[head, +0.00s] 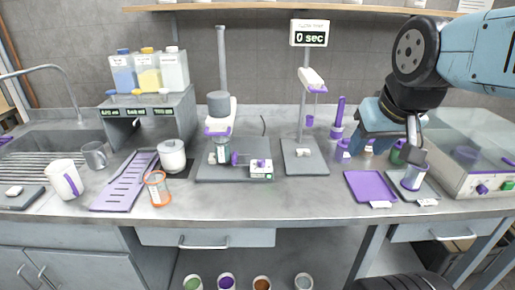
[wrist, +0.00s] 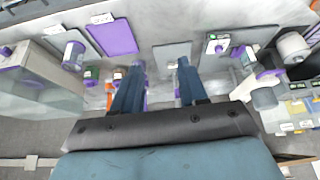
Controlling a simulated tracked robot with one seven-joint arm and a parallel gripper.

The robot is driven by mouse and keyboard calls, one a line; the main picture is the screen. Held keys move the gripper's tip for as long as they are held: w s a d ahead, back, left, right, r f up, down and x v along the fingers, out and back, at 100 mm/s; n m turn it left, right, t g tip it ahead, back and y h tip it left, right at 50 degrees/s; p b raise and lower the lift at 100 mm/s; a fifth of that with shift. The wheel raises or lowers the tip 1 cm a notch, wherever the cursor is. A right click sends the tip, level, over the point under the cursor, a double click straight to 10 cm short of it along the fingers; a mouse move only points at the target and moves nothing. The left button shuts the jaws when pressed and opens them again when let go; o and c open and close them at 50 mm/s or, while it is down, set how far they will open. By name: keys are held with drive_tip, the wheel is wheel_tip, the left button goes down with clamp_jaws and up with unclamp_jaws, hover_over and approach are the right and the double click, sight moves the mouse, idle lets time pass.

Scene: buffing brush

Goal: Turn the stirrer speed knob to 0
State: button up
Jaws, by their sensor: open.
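A stirrer with a tall stand (head: 222,60) and a grey motor head stands on a grey base left of centre in the head view. At its foot is a small white control box (head: 262,169) with a purple knob and a green light. The same box appears in the wrist view (wrist: 217,42), on a grey plate right of the fingers. The knob is small, and I cannot read its setting. My gripper (head: 390,142) hangs over the right part of the bench, well right of the control box. In the wrist view its two blue fingers (wrist: 158,78) are apart with nothing between them.
A second stand (head: 303,125) with a timer display is between the stirrer and my gripper. A purple tray (head: 371,187) and a cup (head: 413,178) are below the gripper. A clear-lidded bath (head: 482,183) with its own purple knob stands at right. The bench front is partly clear.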

drive_tip(key=shift+w+d, duration=0.15)
drive_tip(key=shift+w, duration=0.3)
drive_tip(key=shift+o, duration=1.1)
drive_tip(key=shift+w+r, duration=0.2)
drive_tip(key=m+g, duration=0.6)
drive_tip(key=m, duration=0.7)
hover_over(261, 160)
wheel_tip(261, 160, down, 7)
wheel_tip(261, 160, down, 13)
drive_tip(key=shift+w+d+f, duration=0.1)
drive_tip(key=shift+f, duration=0.05)
drive_tip(key=shift+c, duration=0.4)
clamp_jaws()
